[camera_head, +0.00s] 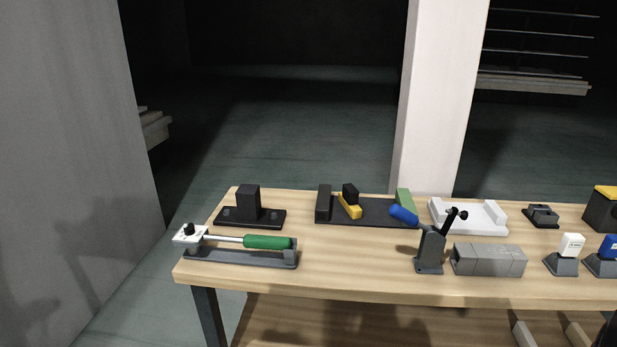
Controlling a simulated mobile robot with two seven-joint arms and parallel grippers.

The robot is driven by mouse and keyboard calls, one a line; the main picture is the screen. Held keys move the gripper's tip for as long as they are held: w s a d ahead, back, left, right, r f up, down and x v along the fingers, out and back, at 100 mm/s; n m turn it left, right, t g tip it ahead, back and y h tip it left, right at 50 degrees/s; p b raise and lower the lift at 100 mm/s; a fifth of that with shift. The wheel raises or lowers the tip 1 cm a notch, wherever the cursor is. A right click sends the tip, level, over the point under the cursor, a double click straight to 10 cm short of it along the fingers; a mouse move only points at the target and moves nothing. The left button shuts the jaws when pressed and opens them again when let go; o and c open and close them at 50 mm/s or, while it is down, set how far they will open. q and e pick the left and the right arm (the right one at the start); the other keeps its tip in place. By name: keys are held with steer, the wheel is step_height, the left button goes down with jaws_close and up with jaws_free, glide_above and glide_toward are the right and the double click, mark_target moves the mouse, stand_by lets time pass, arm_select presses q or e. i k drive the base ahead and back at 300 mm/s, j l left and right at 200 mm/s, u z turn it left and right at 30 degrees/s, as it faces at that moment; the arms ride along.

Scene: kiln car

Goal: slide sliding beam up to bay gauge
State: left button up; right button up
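A dark tray-like fixture (375,213) lies at the back middle of the table. It has an upright dark block (323,204) at its left end and a green block (404,199) near its right end. A yellow bar with a black block on it (350,206) sits between them, nearer the dark block, and looks like the sliding beam. A blue cylinder (403,215) lies aslant in front of the green block. I cannot tell for certain which piece is the bay gauge. Neither of my grippers shows in the head view.
On the wooden table (340,272), a green-handled tool (267,242) rests in a grey holder at front left. Behind it stands a black block on a plate (248,203). A dark stand (430,250), grey block (489,260) and white tray (467,218) are to the right. A white pillar (437,100) rises behind.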

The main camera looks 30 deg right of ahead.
mark_target(403, 197)
steer(key=z, duration=1.7)
steer(key=i+u, duration=0.15)
steer(key=u, duration=0.3)
steer(key=i+u, duration=0.2)
steer(key=u, duration=0.2)
steer(key=i+l+u, duration=0.15)
steer(key=u, duration=0.3)
